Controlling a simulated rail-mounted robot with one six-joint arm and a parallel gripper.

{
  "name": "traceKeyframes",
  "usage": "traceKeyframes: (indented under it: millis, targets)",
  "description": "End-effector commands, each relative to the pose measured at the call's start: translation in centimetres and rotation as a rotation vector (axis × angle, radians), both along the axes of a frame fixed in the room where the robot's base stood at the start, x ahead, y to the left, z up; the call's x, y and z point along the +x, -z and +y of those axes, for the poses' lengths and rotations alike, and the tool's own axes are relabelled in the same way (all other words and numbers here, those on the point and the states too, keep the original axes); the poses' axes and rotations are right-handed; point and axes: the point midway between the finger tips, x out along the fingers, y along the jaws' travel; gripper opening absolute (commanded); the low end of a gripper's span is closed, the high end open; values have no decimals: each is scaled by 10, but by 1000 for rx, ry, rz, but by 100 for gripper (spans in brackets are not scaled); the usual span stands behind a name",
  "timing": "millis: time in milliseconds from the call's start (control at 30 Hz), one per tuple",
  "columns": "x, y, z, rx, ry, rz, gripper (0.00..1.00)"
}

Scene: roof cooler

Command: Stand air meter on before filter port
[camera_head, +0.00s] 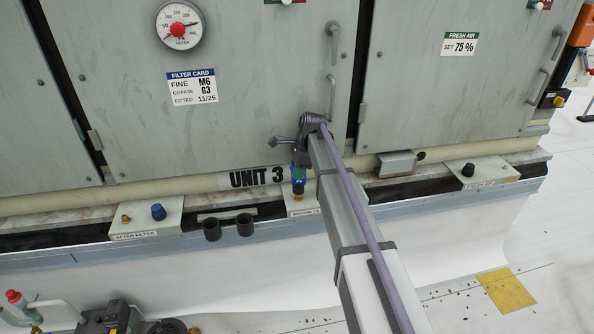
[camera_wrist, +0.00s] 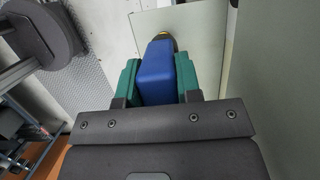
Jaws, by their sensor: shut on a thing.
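My gripper (camera_head: 300,162) is shut on the blue air meter (camera_head: 298,184), low in front of the unit's wall. In the wrist view the meter's blue body (camera_wrist: 157,75) sits between the two green finger pads, with a dark and yellow end beyond it. The before filter plate (camera_head: 301,207) is directly below the meter, its label partly hidden by my arm. The meter looks upright over this plate. The port is hidden, and I cannot tell whether the meter touches it.
The after filter plate (camera_head: 147,222) with a blue cap and a brass port is to the left. Two black cups (camera_head: 228,229) sit between. The fresh air plate (camera_head: 482,170) is to the right. The unit's grey doors (camera_head: 240,120) rise close behind my gripper.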

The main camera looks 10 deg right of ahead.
Motion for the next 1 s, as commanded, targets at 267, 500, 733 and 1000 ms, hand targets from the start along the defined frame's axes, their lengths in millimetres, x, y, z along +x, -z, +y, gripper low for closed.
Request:
traceKeyframes:
  millis: [267, 500, 733, 1000]
  targets:
    - [0, 1, 0, 0, 0, 0, 0]
    - [0, 11, 0, 0, 0, 0, 0]
    - [0, 20, 0, 0, 0, 0, 0]
    - [0, 31, 0, 0, 0, 0, 0]
